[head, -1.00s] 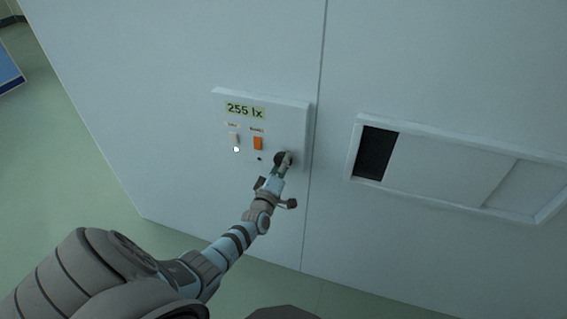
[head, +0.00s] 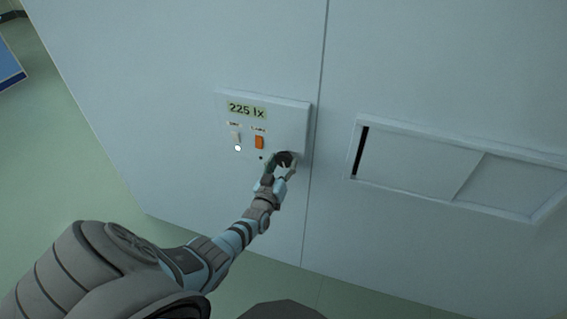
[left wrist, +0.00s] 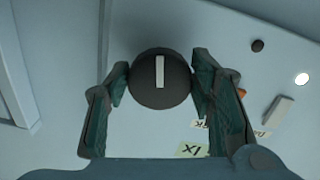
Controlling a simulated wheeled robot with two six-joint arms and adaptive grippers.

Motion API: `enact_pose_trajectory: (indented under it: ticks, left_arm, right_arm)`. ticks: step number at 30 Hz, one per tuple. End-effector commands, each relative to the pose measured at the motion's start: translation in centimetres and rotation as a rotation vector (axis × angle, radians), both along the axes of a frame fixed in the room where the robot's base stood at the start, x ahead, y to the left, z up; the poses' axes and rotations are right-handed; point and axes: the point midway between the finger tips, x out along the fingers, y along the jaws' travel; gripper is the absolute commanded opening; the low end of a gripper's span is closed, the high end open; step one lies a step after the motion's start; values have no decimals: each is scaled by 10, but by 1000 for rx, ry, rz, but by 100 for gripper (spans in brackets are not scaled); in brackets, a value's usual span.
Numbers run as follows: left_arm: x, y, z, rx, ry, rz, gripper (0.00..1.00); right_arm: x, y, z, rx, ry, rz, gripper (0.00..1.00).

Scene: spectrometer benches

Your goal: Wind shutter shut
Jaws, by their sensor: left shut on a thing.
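The shutter (head: 415,165) is a pale panel in a framed wall opening on the right in the head view. A narrow dark gap (head: 360,152) shows at its left end. A dark round knob (head: 285,158) sits at the lower right of the control panel (head: 295,125). It also shows in the left wrist view, a black knob (left wrist: 160,95) with a white line. My left gripper (head: 279,168) is shut on the knob, with one finger on each side of it in the left wrist view (left wrist: 160,88). My right gripper is not in view.
The control panel has a display (head: 246,110) reading 225 lx, a pale switch (head: 235,137) above a lit white lamp (head: 238,148), and an orange switch (head: 259,142). A blue-topped object (head: 10,70) is at the far left. Green floor (head: 80,150) lies clear to the left.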

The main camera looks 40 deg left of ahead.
Motion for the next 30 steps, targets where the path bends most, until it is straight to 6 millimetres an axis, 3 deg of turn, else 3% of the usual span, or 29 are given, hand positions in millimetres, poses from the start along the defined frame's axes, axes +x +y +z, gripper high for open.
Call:
enact_pose_trajectory:
  ticks: [13,29,30]
  left_arm:
    - [0,1,0,219,75,-1,21]
    - [0,2,0,249,86,0,21]
    - [0,2,0,249,86,0,51]
  right_arm:
    - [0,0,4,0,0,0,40]
    - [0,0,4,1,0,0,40]
    - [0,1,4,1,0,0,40]
